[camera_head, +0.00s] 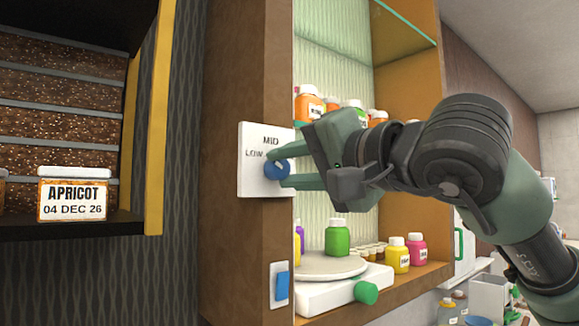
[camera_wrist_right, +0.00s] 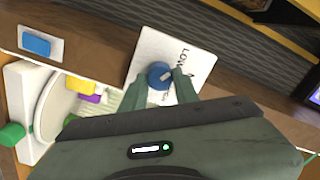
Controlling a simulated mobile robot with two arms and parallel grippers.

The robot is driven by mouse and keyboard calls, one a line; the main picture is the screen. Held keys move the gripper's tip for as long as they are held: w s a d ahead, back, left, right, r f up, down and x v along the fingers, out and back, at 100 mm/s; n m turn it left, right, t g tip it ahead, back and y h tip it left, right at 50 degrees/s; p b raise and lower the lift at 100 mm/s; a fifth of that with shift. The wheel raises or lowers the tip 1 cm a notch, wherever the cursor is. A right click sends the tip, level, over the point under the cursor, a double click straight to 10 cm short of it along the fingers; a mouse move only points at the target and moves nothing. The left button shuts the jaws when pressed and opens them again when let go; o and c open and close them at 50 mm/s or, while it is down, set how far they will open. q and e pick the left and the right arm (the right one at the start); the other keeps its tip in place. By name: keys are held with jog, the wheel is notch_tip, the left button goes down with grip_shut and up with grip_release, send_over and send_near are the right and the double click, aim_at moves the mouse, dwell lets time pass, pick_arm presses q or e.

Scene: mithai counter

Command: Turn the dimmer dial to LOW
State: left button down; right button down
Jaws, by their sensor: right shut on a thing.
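The dimmer dial (camera_head: 277,169) is a round blue knob on a white plate (camera_head: 250,184) fixed to the brown wooden post. The words MID and LOW show on the plate; any other label is hidden by my gripper. My right gripper (camera_head: 279,168) is shut on the dial, one finger above and one below it. In the right wrist view the dial (camera_wrist_right: 159,75) sits between both fingertips, with a pale pointer mark on its face. That mark points toward the side of the plate (camera_wrist_right: 146,48) with the LOW print; its exact setting I cannot tell. My left gripper is not in view.
A blue rocker switch (camera_head: 281,285) is lower on the post. Right of the post, an open cabinet holds coloured jars, a green jar (camera_head: 338,237) and a white scale (camera_head: 325,292) with a green knob. At left, a dark shelf holds a jar labelled APRICOT (camera_head: 73,196).

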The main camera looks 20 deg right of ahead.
jog(key=shift+f, duration=0.1)
jog(key=c, duration=1.1)
grip_release()
jog(key=shift+o, duration=0.2)
jog(key=b+v, duration=0.2)
jog(key=v, duration=0.5)
jog(key=shift+s+b, duration=0.3)
jog(key=shift+s, duration=0.1)
jog(key=shift+d, duration=0.1)
